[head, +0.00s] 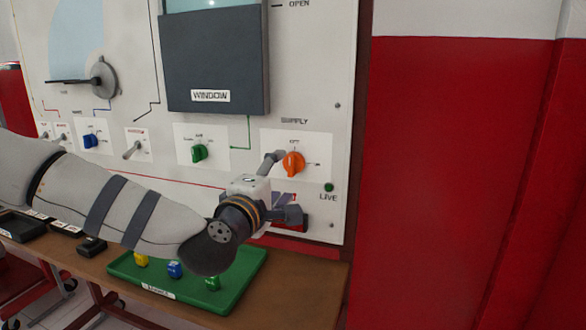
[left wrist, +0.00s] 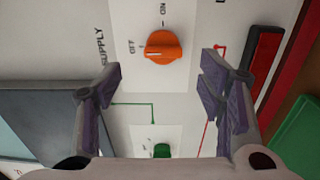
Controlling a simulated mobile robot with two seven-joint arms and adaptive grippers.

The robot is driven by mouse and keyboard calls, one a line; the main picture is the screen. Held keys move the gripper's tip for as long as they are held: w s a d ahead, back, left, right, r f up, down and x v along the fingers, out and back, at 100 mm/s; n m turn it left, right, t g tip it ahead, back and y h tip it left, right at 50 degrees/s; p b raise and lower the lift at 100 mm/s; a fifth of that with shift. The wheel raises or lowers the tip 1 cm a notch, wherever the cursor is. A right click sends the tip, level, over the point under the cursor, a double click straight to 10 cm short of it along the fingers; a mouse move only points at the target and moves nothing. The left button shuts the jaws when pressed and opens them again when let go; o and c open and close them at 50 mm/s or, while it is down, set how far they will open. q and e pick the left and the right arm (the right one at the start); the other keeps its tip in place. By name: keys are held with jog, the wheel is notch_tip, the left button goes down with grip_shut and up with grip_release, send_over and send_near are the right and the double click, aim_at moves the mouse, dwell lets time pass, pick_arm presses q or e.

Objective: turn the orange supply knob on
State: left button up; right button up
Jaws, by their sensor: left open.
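The orange supply knob (head: 292,163) sits on a white plate at the right of the panel, under the SUPPLY label. In the left wrist view the knob (left wrist: 165,46) has its pale pointer line toward the OFF mark; the ON mark is at the upper part of the plate. My left gripper (head: 283,187) is open just in front of the panel, close to the knob. In the left wrist view its fingers (left wrist: 163,72) stand apart, with the knob between and beyond them. No contact with the knob shows. My right gripper is not in view.
A green knob (head: 199,153) sits left of the supply plate, below the dark WINDOW cover (head: 212,60). A green LIVE lamp (head: 328,187) is at lower right. A green tray (head: 190,293) with small coloured pieces lies on the bench under my left arm.

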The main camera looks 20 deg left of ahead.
aim_at(290, 166)
pick_arm(q)
jog(key=w, duration=0.7)
jog(key=shift+w+f, duration=0.2)
jog(key=shift+w, duration=0.05)
jog(key=shift+c, duration=0.2)
jog(key=c, duration=1.1)
